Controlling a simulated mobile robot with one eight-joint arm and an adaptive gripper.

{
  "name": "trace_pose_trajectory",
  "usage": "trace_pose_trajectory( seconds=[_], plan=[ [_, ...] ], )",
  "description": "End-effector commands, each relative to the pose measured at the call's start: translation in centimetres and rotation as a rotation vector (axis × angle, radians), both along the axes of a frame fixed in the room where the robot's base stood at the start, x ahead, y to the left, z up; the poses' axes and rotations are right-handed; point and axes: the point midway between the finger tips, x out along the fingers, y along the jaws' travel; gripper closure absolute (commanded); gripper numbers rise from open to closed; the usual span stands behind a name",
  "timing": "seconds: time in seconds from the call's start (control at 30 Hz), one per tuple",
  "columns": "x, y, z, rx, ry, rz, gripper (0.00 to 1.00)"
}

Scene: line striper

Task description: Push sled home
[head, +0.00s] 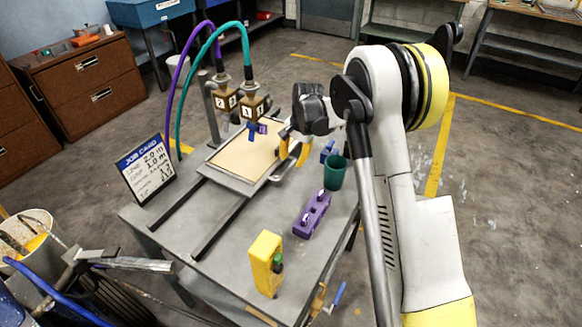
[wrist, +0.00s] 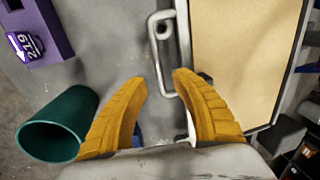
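The sled (head: 240,190) is a grey-framed tray bearing a tan board (head: 247,152). It sits on dark rails (head: 215,232) on the grey table, at their far end near the two nozzles. In the wrist view the board (wrist: 240,50) fills the right side, and the sled's grey loop handle (wrist: 155,60) stands at its edge. My gripper (head: 292,160) is at the sled's right side. Its yellow fingers are apart in the wrist view (wrist: 160,78), with part of the handle showing between the tips. I cannot tell whether they touch it.
Two brass nozzle blocks (head: 252,108) with purple and teal hoses hang by the sled's far end. A green cup (head: 335,173), a purple block (head: 312,215) and a yellow block (head: 264,262) stand on the table's right side. A job card (head: 147,168) stands at the left edge.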

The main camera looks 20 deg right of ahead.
Motion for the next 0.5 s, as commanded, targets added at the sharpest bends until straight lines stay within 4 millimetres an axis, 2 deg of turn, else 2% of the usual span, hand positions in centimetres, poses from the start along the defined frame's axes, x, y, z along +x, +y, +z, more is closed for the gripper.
trace_pose_trajectory(
  seconds=[0.03,0.2,0.5],
  plan=[
    [0.1,0.1,-1.0,0.000,0.000,0.000,0.68],
    [0.3,0.3,-2.3,0.000,0.000,0.000,0.68],
    [0.3,0.3,-2.5,0.000,0.000,0.001,0.68]
  ],
)
